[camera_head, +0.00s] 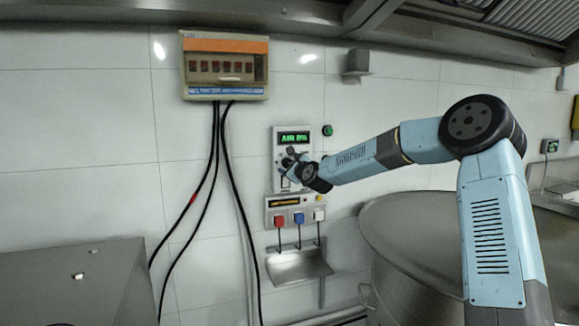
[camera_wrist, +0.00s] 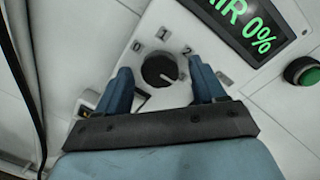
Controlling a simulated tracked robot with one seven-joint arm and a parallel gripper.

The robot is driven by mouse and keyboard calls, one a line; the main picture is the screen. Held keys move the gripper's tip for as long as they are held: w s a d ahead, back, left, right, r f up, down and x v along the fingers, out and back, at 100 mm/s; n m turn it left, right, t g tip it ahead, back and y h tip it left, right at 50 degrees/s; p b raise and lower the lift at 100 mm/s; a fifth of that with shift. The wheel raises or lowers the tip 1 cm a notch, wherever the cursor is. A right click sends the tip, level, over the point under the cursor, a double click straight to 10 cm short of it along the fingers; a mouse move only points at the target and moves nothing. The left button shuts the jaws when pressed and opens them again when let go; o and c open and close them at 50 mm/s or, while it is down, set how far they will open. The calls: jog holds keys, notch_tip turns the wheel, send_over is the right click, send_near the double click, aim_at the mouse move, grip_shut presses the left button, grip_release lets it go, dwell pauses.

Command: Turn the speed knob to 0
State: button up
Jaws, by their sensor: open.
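The speed knob (camera_wrist: 160,70) is a round black dial on a light panel in the wrist view. Labels around it include 0 (camera_wrist: 137,74) at its left, 1 (camera_wrist: 163,32) above and 2 (camera_wrist: 187,50) at upper right. A pale mark seems to show on its lower right side, but the exact setting is unclear. My gripper (camera_wrist: 160,66) is open, with one blue finger on each side of the knob; contact cannot be told. In the head view my gripper (camera_head: 292,162) is at the control panel (camera_head: 279,145) and hides the knob.
A green display (camera_wrist: 247,22) reads "0%" beside a green button (camera_wrist: 302,70). Black cables (camera_head: 236,190) run down at left. A large metal vessel (camera_head: 405,240) stands at right.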

jog(key=c, duration=1)
jog(key=shift+c, duration=0.2)
